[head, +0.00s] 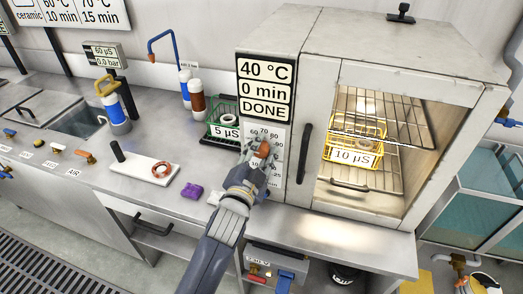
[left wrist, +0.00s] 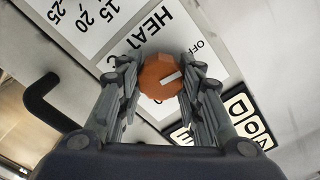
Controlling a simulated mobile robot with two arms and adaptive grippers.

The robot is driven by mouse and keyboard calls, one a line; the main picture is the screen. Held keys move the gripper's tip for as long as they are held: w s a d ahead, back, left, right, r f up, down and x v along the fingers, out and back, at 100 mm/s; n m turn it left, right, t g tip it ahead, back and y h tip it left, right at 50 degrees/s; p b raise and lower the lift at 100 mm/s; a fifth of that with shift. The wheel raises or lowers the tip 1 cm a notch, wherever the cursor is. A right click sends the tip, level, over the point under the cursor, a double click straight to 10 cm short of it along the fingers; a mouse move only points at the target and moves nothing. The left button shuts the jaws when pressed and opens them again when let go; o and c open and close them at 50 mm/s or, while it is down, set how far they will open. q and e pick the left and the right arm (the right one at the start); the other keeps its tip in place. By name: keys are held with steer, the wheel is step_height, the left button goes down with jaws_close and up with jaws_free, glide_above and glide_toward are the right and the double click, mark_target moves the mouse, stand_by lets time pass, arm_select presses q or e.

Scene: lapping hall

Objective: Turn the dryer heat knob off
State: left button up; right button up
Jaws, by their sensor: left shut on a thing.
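The dryer's orange-brown heat knob (head: 263,149) sits on a white dial label (head: 277,150) beneath the display on the dryer front. My left gripper (head: 259,151) is shut on the knob, its fingers on either side. In the left wrist view the knob (left wrist: 168,78) lies between the fingertips of the left gripper (left wrist: 160,80). Its white mark points right and slightly up in that view, with the printed OFF up and right of the knob; I cannot tell whether they line up exactly. The dryer display (head: 265,88) reads 40 °C, 0 min, DONE. My right gripper is out of view.
The dryer (head: 325,60) shows wire racks inside and a yellow basket (head: 353,140) marked 10 µS. Its black handle (head: 305,152) is right of the knob. A green basket (head: 215,117) stands left of the dryer. A purple block (head: 192,191) and white board (head: 132,176) lie on the bench.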

arm_select(q)
steer(key=o, duration=1.1)
steer(key=shift+c, duration=0.2)
steer(key=v, duration=1.2)
